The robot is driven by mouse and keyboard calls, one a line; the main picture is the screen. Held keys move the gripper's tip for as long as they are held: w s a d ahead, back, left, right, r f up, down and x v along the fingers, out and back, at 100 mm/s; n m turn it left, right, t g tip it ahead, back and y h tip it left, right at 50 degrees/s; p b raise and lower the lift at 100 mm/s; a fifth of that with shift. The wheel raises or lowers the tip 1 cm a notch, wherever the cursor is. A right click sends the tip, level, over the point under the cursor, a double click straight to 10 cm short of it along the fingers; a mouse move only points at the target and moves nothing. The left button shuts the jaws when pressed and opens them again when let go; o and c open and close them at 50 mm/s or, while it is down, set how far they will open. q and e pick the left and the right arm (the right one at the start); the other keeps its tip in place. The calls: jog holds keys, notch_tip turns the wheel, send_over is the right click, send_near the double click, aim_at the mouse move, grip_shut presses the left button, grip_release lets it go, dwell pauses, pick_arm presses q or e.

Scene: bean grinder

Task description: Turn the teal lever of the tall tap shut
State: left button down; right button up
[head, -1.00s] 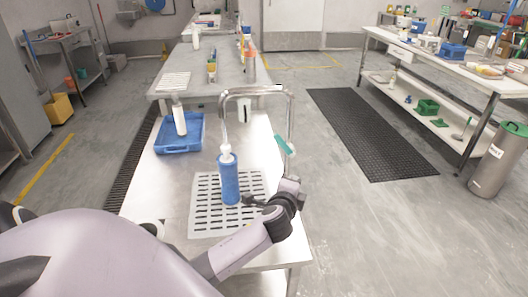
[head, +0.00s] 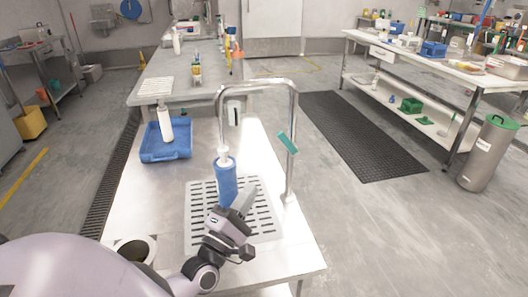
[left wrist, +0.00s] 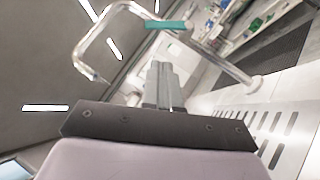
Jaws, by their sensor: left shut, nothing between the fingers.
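The tall tap (head: 291,160) is a steel pipe rising from the right edge of the steel table and arching left over it. Its teal lever (head: 287,143) sits partway up the upright pipe and slants down to the right. In the left wrist view the lever (left wrist: 166,25) shows beyond my fingers, near the top. My left gripper (head: 246,196) is shut and empty, in front of the blue bottle and to the lower left of the lever, apart from it. The gripper (left wrist: 160,72) also shows in the left wrist view. My right gripper is out of view.
A blue bottle (head: 227,182) with a white top stands on the slotted grey mat (head: 198,215) under the spout, close to my left gripper. A blue tray (head: 152,151) with a white bottle (head: 165,124) lies behind at left. The floor (head: 370,230) right of the table is clear.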

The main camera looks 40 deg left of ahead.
pick_arm(q)
jog(key=a+n+y, duration=0.2)
jog(key=n, duration=0.1)
jog(key=p, duration=0.3)
send_near(289, 145)
jog(key=w+a+r, duration=0.3)
jog(key=a+r, duration=0.1)
jog(key=shift+w+r, duration=0.35)
jog(key=shift+w, duration=0.15)
